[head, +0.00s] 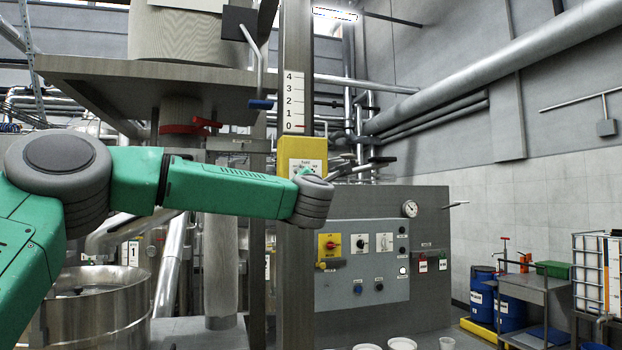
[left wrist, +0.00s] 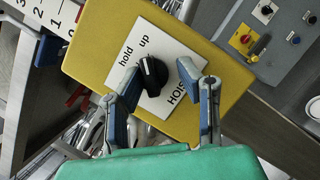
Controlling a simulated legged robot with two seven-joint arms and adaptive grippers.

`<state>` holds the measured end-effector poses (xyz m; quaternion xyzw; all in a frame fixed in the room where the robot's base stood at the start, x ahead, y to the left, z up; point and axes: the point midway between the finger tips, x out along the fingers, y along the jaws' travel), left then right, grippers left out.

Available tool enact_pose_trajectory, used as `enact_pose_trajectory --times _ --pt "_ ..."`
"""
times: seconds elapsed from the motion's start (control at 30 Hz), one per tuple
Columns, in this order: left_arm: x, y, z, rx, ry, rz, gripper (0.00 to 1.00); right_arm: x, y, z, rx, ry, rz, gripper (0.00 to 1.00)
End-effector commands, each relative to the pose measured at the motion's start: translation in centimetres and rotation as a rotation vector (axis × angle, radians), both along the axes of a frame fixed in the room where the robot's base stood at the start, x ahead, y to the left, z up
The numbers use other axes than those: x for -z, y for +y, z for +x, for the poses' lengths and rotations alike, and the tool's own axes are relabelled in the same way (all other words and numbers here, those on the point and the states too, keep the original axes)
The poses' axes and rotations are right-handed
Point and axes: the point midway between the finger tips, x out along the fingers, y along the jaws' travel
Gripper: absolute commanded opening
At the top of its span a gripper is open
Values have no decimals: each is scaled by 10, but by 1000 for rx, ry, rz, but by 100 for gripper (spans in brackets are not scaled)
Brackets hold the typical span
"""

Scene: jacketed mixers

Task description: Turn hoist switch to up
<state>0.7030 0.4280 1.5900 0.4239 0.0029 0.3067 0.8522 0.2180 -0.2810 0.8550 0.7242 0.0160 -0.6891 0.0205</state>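The hoist switch is a black rotary knob (left wrist: 152,75) on a white label with "hold", "up" and partly hidden "HOIST" lettering. The label is on a yellow box (left wrist: 215,75), whose yellow side also shows in the head view (head: 302,147) on a grey post. I cannot clearly tell which word the knob points at. My left gripper (left wrist: 172,88) is open, with one finger on each side of the knob and no clear contact. In the head view my green left arm reaches across to the box and hides the knob. My right gripper is in neither view.
A grey control panel (head: 362,262) with knobs and buttons stands right of the post. A scale marked 0 to 4 (head: 294,100) is above the box. A red-handled valve (head: 190,127) and a steel vessel (head: 95,305) are at the left. Blue drums (head: 511,308) stand far right.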

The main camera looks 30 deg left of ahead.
Motion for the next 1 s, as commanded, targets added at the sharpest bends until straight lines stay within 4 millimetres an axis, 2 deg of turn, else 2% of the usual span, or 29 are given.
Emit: enact_pose_trajectory --times 0.23,0.37,0.73,1.0 --pt "-5 -2 -5 2 -8 0 31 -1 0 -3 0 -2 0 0" --pt "-2 -10 -15 3 -9 2 31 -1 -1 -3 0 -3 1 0" --pt "23 -47 -73 3 -2 0 31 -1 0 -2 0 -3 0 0" --pt "32 -60 -93 1 -1 -2 31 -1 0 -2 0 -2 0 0"
